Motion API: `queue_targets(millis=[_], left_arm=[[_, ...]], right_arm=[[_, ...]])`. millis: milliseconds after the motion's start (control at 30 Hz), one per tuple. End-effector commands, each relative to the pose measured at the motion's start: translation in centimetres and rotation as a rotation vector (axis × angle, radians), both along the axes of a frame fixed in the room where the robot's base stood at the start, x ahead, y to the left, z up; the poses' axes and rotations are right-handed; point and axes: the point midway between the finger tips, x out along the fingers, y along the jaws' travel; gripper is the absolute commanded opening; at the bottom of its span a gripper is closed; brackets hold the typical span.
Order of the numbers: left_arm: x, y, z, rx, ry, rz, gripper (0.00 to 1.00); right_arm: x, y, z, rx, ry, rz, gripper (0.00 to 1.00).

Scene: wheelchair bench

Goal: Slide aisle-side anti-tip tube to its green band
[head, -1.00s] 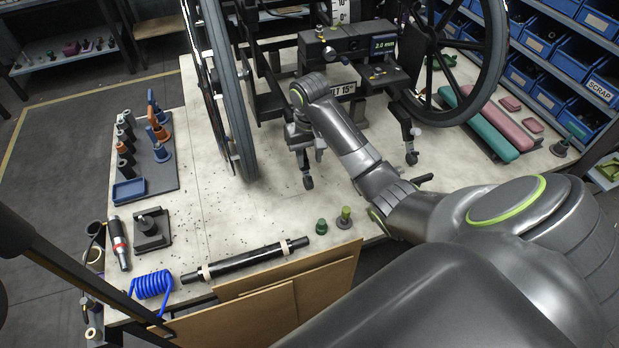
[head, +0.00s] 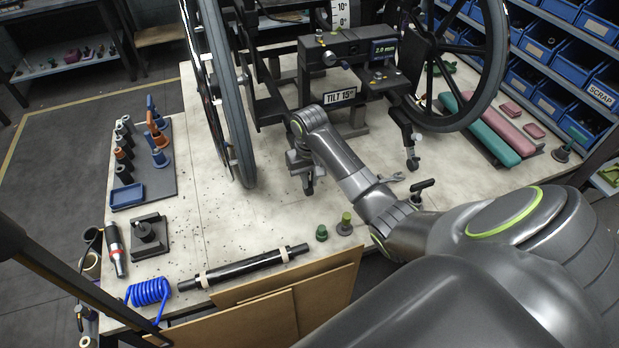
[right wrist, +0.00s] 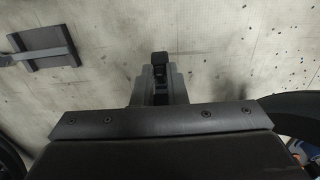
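The wheelchair's two dark anti-tip tubes end in small caster wheels. One caster (head: 308,187) is under my right gripper, the other (head: 412,164) stands further right. My right gripper (head: 302,162) is at the left tube, just above its caster, and my wrist hides most of that tube. In the right wrist view, a narrow black part (right wrist: 160,72) lies between the grey fingers. Whether they press on it cannot be told. No green band can be made out. My left gripper is not in view.
A large wheel (head: 233,110) rises to the left. A black tube (head: 245,267), two small knobs and a blue coil (head: 149,291) lie near the front edge. The bench between wheel and knobs is clear.

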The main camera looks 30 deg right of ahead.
Motion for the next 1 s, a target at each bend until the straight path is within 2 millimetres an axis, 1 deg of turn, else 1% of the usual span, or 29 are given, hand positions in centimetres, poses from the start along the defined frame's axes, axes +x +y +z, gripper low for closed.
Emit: queue_targets(millis=[33, 67, 100, 400, 533, 700, 800, 967, 1000], left_arm=[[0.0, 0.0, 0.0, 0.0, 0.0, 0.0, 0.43], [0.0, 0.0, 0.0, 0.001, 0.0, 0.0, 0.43], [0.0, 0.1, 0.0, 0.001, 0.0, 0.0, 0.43], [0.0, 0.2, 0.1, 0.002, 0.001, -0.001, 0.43], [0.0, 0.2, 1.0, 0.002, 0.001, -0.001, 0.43], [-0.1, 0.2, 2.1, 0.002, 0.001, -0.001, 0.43], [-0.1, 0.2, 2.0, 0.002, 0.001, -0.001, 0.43], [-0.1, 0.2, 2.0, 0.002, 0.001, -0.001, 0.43], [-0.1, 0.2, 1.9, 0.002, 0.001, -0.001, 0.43]], right_arm=[[0.0, 0.0, 0.0, 0.0, 0.0, 0.0, 0.05], [0.0, 0.0, 0.0, 0.0, 0.0, 0.0, 0.01], [0.0, 0.0, 0.0, 0.0, 0.0, 0.0, 0.0], [0.0, 0.0, 0.0, 0.0, 0.0, 0.0, 0.0], [-0.5, 0.1, -0.3, 0.001, 0.002, -0.001, 0.0], [-1.2, 0.3, -1.2, 0.0, 0.002, -0.001, 0.0], [-1.3, 0.3, -1.5, 0.0, 0.0, 0.0, 0.0], [-1.3, 0.3, -1.6, 0.0, 0.0, 0.0, 0.0], [-1.3, 0.3, -1.6, 0.0, 0.0, 0.0, 0.12]])
